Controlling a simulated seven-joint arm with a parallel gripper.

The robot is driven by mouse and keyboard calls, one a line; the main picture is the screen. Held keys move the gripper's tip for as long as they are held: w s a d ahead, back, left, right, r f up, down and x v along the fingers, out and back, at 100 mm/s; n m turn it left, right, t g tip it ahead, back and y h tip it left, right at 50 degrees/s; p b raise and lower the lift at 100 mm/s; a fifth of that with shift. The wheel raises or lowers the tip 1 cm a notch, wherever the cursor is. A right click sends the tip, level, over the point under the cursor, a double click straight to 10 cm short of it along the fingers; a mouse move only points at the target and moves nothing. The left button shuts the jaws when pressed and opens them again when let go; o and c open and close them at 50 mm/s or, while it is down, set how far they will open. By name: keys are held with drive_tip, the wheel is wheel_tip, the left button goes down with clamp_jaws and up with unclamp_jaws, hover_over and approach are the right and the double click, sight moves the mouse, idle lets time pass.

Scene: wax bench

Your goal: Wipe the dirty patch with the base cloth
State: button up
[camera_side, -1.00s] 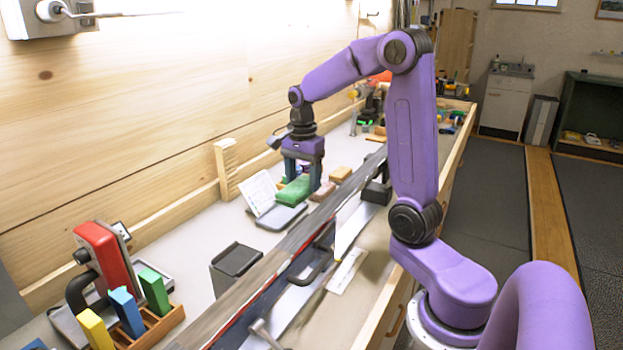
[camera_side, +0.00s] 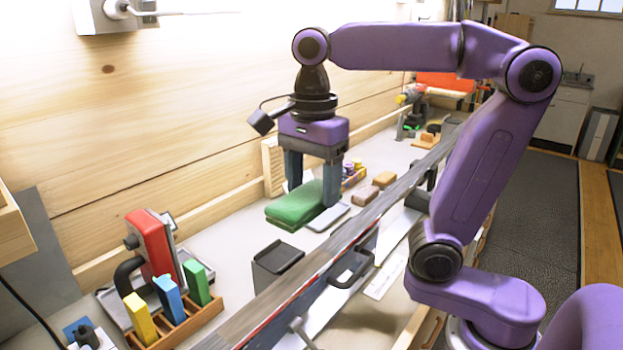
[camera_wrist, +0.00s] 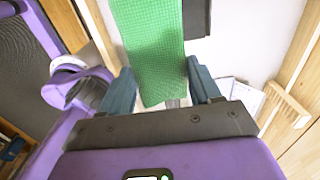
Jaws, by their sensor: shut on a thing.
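The base cloth (camera_side: 295,207) is a thick green folded pad. My gripper (camera_side: 312,192) is shut on it, with one finger on each side, and appears to hold it above the bench. The textured green cloth (camera_wrist: 150,45) also shows between the two fingers in the wrist view, reaching away from my gripper (camera_wrist: 163,88). A long grey ski (camera_side: 390,187) lies base up along the bench, to the right of the cloth in the side view. I cannot make out a dirty patch on it.
A grey tray (camera_side: 333,218) lies just right of the cloth. A dark open box (camera_side: 278,263) stands nearer the camera. A red iron (camera_side: 150,243) and a wooden rack (camera_side: 180,323) with coloured blocks stand at lower left. Brown blocks (camera_side: 366,195) lie beyond the tray.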

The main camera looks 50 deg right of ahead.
drive_tip(key=shift+f, duration=2.95)
drive_tip(key=shift+r, duration=0.2)
drive_tip(key=shift+w+r, duration=0.1)
drive_tip(key=shift+r, duration=0.6)
drive_tip(key=shift+r, duration=0.1)
